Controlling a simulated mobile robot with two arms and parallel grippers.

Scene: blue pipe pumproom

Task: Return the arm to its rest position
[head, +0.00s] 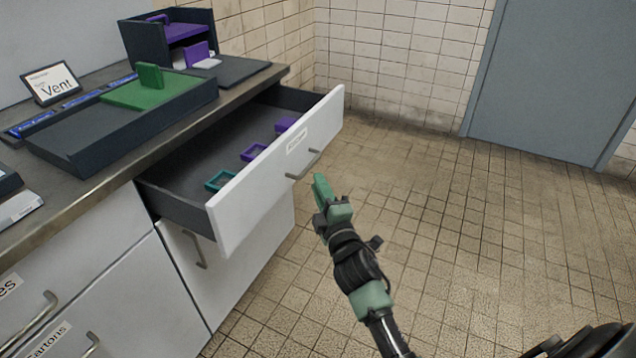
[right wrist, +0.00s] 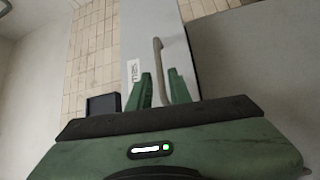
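My right gripper (head: 322,184) is in front of the pulled-out drawer, a little below and to the right of its handle (head: 304,166) in the head view. In the right wrist view the two green fingers of my right gripper (right wrist: 161,73) stand apart with nothing held. The handle (right wrist: 158,62) shows in line with the gap between them; the fingers do not close on it. My left gripper is not in view.
The white-fronted drawer (head: 272,184) stands open, holding small purple and teal pieces. Above it, a counter (head: 93,192) bears a dark tray (head: 120,130) with green pieces and a "Vent" sign (head: 54,84). Tiled floor (head: 480,260) to the right is clear.

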